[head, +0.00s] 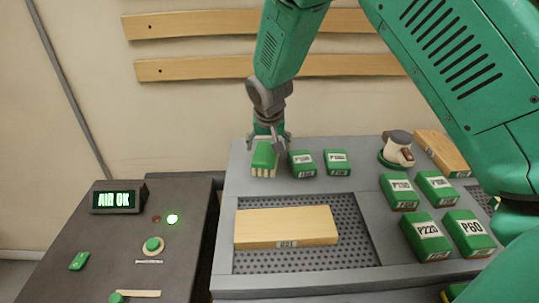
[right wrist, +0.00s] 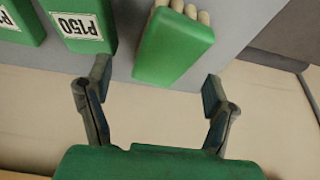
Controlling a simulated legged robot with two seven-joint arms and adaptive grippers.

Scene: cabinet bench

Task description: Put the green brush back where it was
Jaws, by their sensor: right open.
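The green brush (head: 264,156), with pale bristles, is at the back left of the grey bench, left of the labelled green blocks. My right gripper (head: 270,137) is close behind and above it in the head view. In the right wrist view the brush (right wrist: 174,46) is beyond my open fingertips (right wrist: 157,80), roughly between their lines, with nothing held. Whether a finger touches the brush I cannot tell. My left gripper is not in view.
Several labelled green blocks (head: 302,164) stand on the bench, one close to the brush. A wooden board (head: 285,228) lies on the perforated panel (head: 361,251). A white-and-brown tool (head: 397,149) stands at the back right. A dark console (head: 181,205) reads AIR OK.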

